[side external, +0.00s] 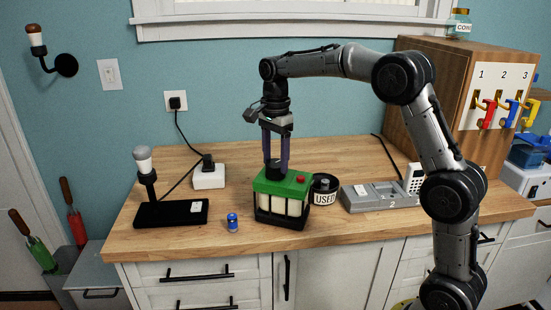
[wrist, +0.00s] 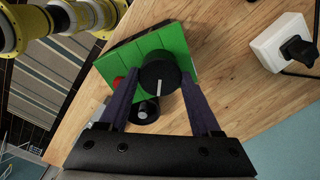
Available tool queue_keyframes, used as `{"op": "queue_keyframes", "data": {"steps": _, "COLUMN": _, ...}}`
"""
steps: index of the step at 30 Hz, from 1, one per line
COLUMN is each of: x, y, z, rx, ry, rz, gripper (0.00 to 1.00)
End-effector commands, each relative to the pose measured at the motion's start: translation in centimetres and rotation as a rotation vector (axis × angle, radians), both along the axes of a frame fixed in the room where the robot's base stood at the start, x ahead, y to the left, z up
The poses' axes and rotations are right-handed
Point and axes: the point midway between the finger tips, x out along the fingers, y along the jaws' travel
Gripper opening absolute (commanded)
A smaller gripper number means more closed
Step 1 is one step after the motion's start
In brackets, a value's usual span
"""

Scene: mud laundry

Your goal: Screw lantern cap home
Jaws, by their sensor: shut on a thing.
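The lantern (side external: 283,205) stands upright on the wooden counter, with a green top (side external: 290,184), pale side panels and a black base. The wrist view shows my gripper (wrist: 158,76) around the cap. The thread under the cap is hidden.
A black "USED" container (side external: 325,190) stands close to the lantern's right. Farther left are a black stand (side external: 170,213) and a white socket box (side external: 208,177). A grey tray unit (side external: 378,196) is on the right, before a wooden cabinet (side external: 425,105).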

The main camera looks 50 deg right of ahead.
Motion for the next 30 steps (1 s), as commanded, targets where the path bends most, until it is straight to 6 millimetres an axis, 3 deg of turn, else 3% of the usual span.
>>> {"op": "queue_keyframes", "data": {"steps": 13, "x": -0.01, "y": 0.0, "z": 0.0, "rx": 0.0, "ry": 0.0, "rz": -0.098, "gripper": 0.0}}
{"op": "queue_keyframes", "data": {"steps": 22, "x": -0.01, "y": 0.0, "z": -0.06, "rx": 0.0, "ry": 0.0, "rz": -0.332, "gripper": 0.0}}
{"op": "queue_keyframes", "data": {"steps": 30, "x": -0.01, "y": 0.0, "z": -0.06, "rx": 0.0, "ry": 0.0, "rz": -0.343, "gripper": 0.0}}
